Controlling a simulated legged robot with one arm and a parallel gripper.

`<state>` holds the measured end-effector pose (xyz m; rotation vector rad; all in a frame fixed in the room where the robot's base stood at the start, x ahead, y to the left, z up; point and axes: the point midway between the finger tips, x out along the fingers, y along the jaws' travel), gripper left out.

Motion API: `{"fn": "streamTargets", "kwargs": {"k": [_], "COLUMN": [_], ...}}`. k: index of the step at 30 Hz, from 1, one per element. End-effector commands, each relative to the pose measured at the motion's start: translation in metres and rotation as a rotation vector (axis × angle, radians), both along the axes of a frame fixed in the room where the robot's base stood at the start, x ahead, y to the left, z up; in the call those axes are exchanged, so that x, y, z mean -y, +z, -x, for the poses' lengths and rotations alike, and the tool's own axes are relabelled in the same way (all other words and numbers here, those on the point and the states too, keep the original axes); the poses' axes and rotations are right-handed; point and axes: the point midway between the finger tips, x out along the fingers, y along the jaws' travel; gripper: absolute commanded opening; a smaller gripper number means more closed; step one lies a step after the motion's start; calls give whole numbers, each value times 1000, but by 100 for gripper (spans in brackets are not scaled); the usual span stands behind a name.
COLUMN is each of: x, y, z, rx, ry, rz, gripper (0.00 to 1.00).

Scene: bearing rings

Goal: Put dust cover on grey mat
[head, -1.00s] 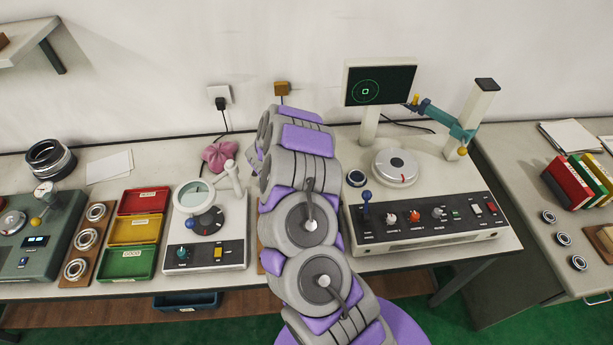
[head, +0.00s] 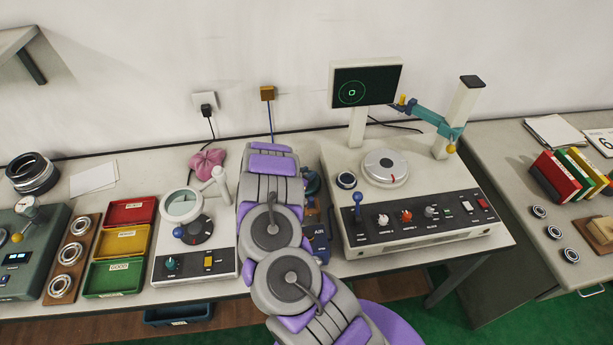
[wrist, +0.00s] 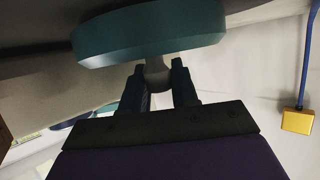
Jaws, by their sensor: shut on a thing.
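In the wrist view my gripper (wrist: 160,88) is shut on the grey knob of a broad teal disc, which I take to be the dust cover (wrist: 148,38). The disc is off to the far side of the fingers and looks tilted in that view. In the head view my arm hides the gripper. A small teal shape shows just right of the arm, but I cannot tell if it is the cover. I cannot make out a grey mat in either view.
A console with a round turntable (head: 385,167) and screen (head: 366,86) stands right of my arm. A blue unit marked AIR (head: 320,245) is partly hidden beside the arm. Left are a magnifier device (head: 193,262), a pink cloth (head: 207,162), coloured trays (head: 122,243) and a ring board (head: 71,258).

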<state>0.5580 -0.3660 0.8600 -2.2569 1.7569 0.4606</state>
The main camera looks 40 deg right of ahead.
Motion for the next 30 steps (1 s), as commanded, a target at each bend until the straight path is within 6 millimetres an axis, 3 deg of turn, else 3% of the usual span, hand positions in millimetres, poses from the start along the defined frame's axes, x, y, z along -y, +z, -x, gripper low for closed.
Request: {"fn": "streamTargets", "kwargs": {"k": [11,12,19,30], "x": [0,0,0,-4], "y": [-6,-7,-7,-4], "z": [-1,-1,-1,0], "rx": [3,3,3,2], "ry": [1,1,1,2], "rz": [0,0,0,-1], "gripper": [0,30,52,54]}}
